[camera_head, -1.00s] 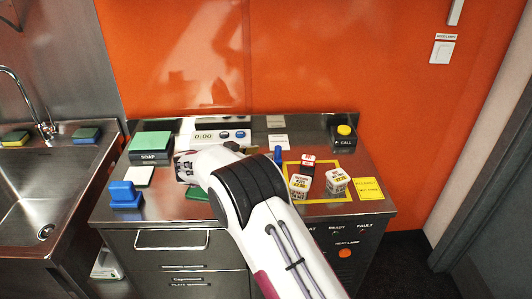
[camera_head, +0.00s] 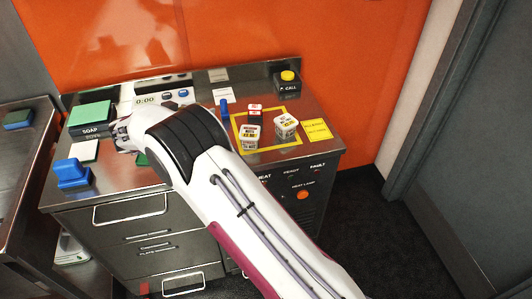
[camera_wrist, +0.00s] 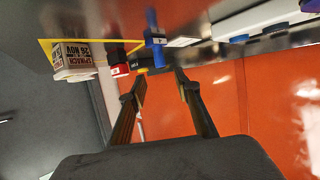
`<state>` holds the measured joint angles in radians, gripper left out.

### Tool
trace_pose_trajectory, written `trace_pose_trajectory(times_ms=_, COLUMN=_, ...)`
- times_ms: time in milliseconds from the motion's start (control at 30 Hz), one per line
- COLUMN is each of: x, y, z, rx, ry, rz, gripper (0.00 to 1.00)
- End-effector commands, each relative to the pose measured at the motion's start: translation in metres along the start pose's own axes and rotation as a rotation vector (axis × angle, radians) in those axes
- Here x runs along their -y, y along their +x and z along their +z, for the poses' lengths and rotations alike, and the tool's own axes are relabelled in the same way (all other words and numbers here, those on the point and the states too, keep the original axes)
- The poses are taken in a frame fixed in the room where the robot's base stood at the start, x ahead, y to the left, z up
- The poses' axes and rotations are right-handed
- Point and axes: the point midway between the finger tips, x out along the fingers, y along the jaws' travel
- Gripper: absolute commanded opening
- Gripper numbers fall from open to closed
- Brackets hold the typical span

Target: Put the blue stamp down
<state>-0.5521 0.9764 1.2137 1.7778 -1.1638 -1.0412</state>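A small upright blue piece, which I take for the blue stamp (camera_head: 224,108), stands on the steel counter (camera_head: 205,181) at the left edge of a yellow-outlined square. In the wrist view, which is upside down, the blue stamp (camera_wrist: 155,40) shows beyond the gap between my fingertips, apart from them. My gripper (camera_wrist: 161,74) has its fingers spread and nothing between them. A larger blue block with a handle (camera_head: 72,173) sits at the front left corner.
Two white labelled tubs (camera_head: 286,125) and a red-topped piece (camera_head: 255,109) stand in the yellow square. A soap box with a green pad (camera_head: 90,115) is at the left. A timer (camera_head: 150,100) and a yellow call button (camera_head: 288,77) are at the back.

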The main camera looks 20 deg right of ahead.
Motion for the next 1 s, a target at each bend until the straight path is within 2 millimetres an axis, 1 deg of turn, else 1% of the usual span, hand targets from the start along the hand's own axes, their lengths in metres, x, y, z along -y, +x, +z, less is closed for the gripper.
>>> trace_pose_trajectory(times_ms=133, x=0.001, y=0.000, z=-0.005, rx=-0.002, ry=0.005, rz=-0.011, gripper=0.32)
trace_pose_trajectory(times_ms=267, x=0.005, y=-0.001, z=-0.021, rx=-0.010, ry=0.021, rz=-0.046, gripper=0.32)
trace_pose_trajectory(times_ms=367, x=0.009, y=-0.002, z=-0.041, rx=-0.019, ry=0.041, rz=-0.095, gripper=0.32)
trace_pose_trajectory(times_ms=567, x=0.018, y=-0.011, z=-0.096, rx=-0.040, ry=0.083, rz=-0.236, gripper=0.32)
trace_pose_trajectory(times_ms=700, x=0.021, y=-0.023, z=-0.134, rx=-0.049, ry=0.102, rz=-0.342, gripper=0.32)
trace_pose_trajectory(times_ms=800, x=0.022, y=-0.033, z=-0.158, rx=-0.051, ry=0.111, rz=-0.417, gripper=0.32)
trace_pose_trajectory(times_ms=1000, x=0.014, y=-0.057, z=-0.199, rx=-0.046, ry=0.112, rz=-0.554, gripper=0.32)
